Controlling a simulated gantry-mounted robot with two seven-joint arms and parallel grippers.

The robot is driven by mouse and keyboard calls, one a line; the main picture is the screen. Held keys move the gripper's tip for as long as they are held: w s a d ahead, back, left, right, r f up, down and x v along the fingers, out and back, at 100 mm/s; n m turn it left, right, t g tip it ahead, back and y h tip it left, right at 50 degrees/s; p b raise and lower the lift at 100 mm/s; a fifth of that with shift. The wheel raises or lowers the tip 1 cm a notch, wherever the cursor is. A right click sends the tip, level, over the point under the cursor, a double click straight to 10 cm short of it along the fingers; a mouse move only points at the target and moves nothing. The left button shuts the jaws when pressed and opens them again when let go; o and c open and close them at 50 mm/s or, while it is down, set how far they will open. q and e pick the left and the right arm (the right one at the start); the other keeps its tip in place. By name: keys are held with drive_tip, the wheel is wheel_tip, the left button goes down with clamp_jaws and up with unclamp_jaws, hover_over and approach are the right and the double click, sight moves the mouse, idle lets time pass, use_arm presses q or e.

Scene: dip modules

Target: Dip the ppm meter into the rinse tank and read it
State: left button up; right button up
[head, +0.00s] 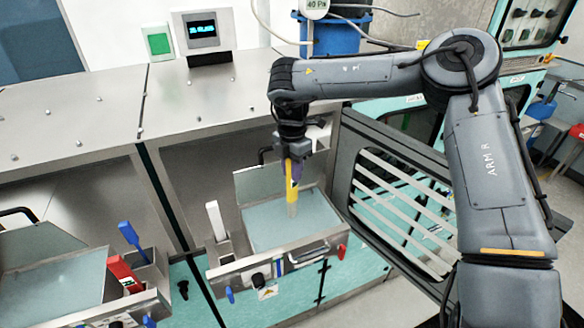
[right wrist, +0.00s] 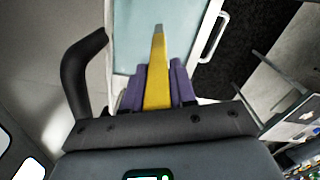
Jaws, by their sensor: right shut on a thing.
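The ppm meter (head: 291,187) is a slim yellow stick with a grey tip, held upright, tip down. My right gripper (head: 291,167) is shut on it with purple finger pads. The right wrist view also shows the meter (right wrist: 157,88) between the pads, pointing at pale water. A metal tank (head: 262,266) with pale blue-green water lies under it, presumably the rinse tank; its lid (head: 258,183) stands raised at the back. The grey tip appears over the water; I cannot tell whether it touches. The meter's readout cannot be made out. My left gripper is out of view.
A second tank (head: 42,268) stands at left, with blue and red handles beside it. A white-handled item (head: 215,221) stands beside the near tank. A slatted dark frame (head: 395,205) stands at its right. A small display (head: 202,29) sits on the metal top behind.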

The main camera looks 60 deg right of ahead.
sight(293, 200)
wheel_tip(293, 200, down, 6)
drive_tip(key=b, duration=0.4)
drive_tip(key=shift+f, duration=0.2)
drive_tip(key=f+b, duration=0.2)
drive_tip(key=f, duration=0.1)
drive_tip(key=shift+d+f, duration=0.1)
drive_tip(key=shift+d, duration=0.2)
drive_tip(key=shift+s+a+f+b, duration=0.2)
drive_tip(key=shift+a+f+b, duration=0.2)
drive_tip(key=shift+a+f, duration=0.25)
drive_tip(key=shift+w+d+r, duration=0.15)
drive_tip(key=shift+w+d, duration=0.1)
drive_tip(key=shift+d, duration=0.1)
drive_tip(key=shift+r, duration=0.1)
idle(0.5)
idle(0.5)
